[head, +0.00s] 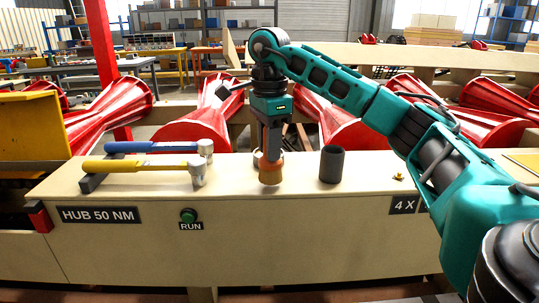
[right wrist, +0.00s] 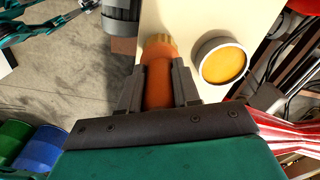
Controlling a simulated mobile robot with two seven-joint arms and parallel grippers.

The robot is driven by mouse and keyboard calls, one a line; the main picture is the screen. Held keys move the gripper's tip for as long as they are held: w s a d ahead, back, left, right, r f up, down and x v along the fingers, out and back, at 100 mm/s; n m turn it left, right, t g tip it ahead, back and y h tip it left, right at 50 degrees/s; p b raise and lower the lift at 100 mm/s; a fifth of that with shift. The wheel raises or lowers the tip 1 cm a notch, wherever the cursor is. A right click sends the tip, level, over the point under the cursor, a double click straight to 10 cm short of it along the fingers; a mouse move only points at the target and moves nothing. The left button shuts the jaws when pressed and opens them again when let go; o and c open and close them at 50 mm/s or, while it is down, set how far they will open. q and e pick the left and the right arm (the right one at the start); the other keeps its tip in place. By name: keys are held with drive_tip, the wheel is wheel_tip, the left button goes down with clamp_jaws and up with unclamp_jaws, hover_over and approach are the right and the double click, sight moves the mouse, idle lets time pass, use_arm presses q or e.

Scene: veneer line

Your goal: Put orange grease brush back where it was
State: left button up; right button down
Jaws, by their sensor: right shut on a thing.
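My right gripper (head: 270,152) points down over the bench and is shut on the orange grease brush (head: 270,174). In the right wrist view the brush's orange handle (right wrist: 160,85) lies between both fingers, with its paler yellow-orange end (right wrist: 159,46) pointing away from the gripper. A round tin (head: 257,158) stands just behind the brush, partly hidden by it. In the right wrist view this tin (right wrist: 223,62) shows orange-yellow contents, beside the brush and apart from it. I cannot tell whether the brush touches the bench top.
A dark open cup (head: 332,164) stands upright to the right of the brush. The bench top (head: 362,180) right of the cup is mostly clear. Red rollers (head: 200,122) stand behind.

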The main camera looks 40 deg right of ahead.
drive_tip(key=shift+f, duration=0.65)
drive_tip(key=shift+f, duration=0.15)
drive_tip(key=c, duration=0.8)
unclamp_jaws()
